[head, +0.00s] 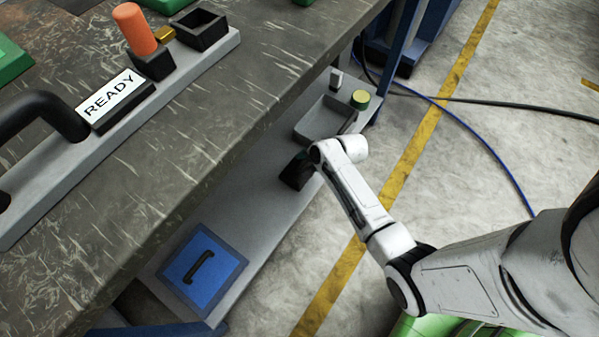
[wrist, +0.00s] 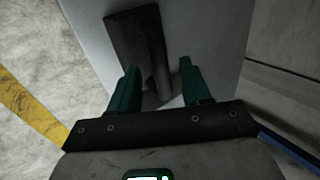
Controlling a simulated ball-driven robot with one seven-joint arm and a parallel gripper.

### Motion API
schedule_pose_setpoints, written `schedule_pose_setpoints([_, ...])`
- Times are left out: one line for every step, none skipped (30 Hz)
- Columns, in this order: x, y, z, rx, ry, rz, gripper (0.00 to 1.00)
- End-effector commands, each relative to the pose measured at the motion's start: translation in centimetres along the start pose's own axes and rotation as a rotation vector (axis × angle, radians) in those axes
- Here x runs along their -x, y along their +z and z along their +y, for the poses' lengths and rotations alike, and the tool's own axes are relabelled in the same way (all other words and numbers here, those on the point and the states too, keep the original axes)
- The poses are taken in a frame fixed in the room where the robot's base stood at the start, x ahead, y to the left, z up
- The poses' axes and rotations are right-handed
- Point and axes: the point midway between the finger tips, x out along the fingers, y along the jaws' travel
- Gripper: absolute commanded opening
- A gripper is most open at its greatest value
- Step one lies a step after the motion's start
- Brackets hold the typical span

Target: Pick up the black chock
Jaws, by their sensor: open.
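The black chock (wrist: 132,38) shows in the wrist view as a dark, brownish-black block with a raised ridge down it, on a pale grey surface. My gripper (wrist: 158,68) is open. Its two green fingers stand apart, and the lower part of the chock shows between and beyond them. I cannot tell whether either finger touches it. In the head view my gripper (head: 298,168) is a dark shape with a green tint at the end of my white arm, low over the grey shelf. There I cannot separate the chock from it.
The lower shelf (head: 235,208) holds a grey tray (head: 322,120), a yellow-green round piece (head: 360,99) and a blue pad (head: 203,268) with a black handle. The worktop (head: 215,120) overhangs the shelf on the left. Open floor with a yellow line lies right.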

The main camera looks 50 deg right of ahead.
Motion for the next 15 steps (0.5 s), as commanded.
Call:
schedule_pose_setpoints([-1.2,-0.1,0.1,0.001,0.000,0.000,0.48])
schedule_pose_setpoints([-1.6,-0.1,0.1,0.001,0.000,-0.001,0.48])
schedule_pose_setpoints([-2.0,-0.1,0.1,0.001,0.001,0.000,0.48])
schedule_pose_setpoints([-2.3,-0.1,0.1,0.001,0.001,0.000,0.48])
schedule_pose_setpoints([-2.5,-0.1,0.1,0.001,0.001,0.000,0.48])
schedule_pose_setpoints([-2.7,-0.1,0.0,0.001,0.000,0.001,0.48])
schedule_pose_setpoints([-2.8,-0.1,0.0,0.002,0.000,0.001,0.48])
schedule_pose_setpoints([-2.8,-0.1,-0.1,0.002,0.000,0.001,0.48])
schedule_pose_setpoints([-2.8,-0.1,-0.1,0.001,0.000,0.001,0.48])
schedule_pose_setpoints([-2.8,-0.1,-0.1,0.001,0.001,0.001,0.48])
schedule_pose_setpoints([-2.8,-0.1,-0.1,0.001,0.001,0.001,0.48])
schedule_pose_setpoints([-2.8,-0.1,-0.1,0.001,0.001,0.001,0.48])
schedule_pose_setpoints([-2.8,-0.1,-0.1,0.001,0.001,0.001,0.48])
schedule_pose_setpoints([-2.8,-0.1,-0.1,0.001,0.001,0.001,0.48])
schedule_pose_setpoints([-2.8,-0.1,-0.1,0.001,0.001,0.001,0.45])
